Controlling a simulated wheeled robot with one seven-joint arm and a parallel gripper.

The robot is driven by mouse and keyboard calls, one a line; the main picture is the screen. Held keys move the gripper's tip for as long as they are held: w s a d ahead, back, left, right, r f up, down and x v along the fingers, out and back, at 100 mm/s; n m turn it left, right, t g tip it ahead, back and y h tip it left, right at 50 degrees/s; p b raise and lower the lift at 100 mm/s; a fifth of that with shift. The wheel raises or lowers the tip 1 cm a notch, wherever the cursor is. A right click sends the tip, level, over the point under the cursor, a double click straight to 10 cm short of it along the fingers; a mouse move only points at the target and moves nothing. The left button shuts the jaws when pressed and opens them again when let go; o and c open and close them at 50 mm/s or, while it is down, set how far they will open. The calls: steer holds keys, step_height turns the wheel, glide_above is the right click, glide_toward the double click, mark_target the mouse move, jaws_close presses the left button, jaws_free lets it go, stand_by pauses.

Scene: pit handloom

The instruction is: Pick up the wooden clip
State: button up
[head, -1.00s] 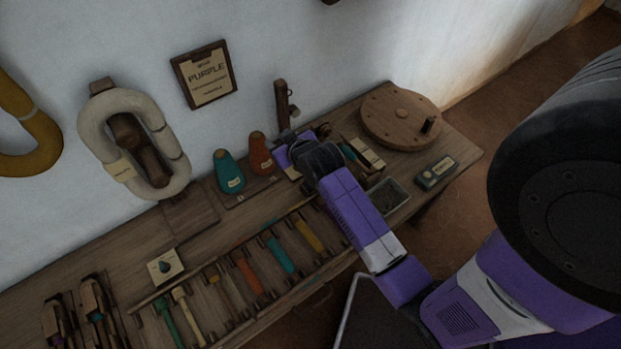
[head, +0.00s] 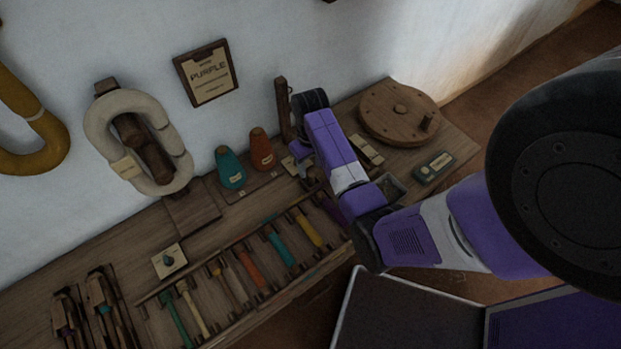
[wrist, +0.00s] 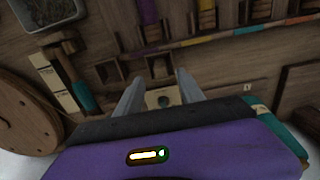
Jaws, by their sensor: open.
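My gripper (wrist: 158,88) is open in the wrist view, with two pale fingers pointing at the wooden bench. A pale card with a round knob (wrist: 160,98) shows between the fingers, and nothing is visibly held. I cannot tell the wooden clip for certain. Small wooden pieces (wrist: 108,72) lie on the bench just beyond the left finger. In the head view my gripper (head: 303,158) is small and partly hidden by my arm, over the bench beside the orange cone.
A round wooden disc (head: 399,113) lies at the bench's right end. A small grey tray (head: 391,187) and a labelled box (head: 434,166) are near it. Teal (head: 229,169) and orange (head: 262,150) cones stand at the wall. A rack of coloured bobbins (head: 279,251) lines the front.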

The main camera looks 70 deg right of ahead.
mark_target(310, 174)
step_height(310, 174, down, 5)
steer(key=shift+s+a, duration=0.1)
steer(key=shift+c, duration=0.3)
jaws_close()
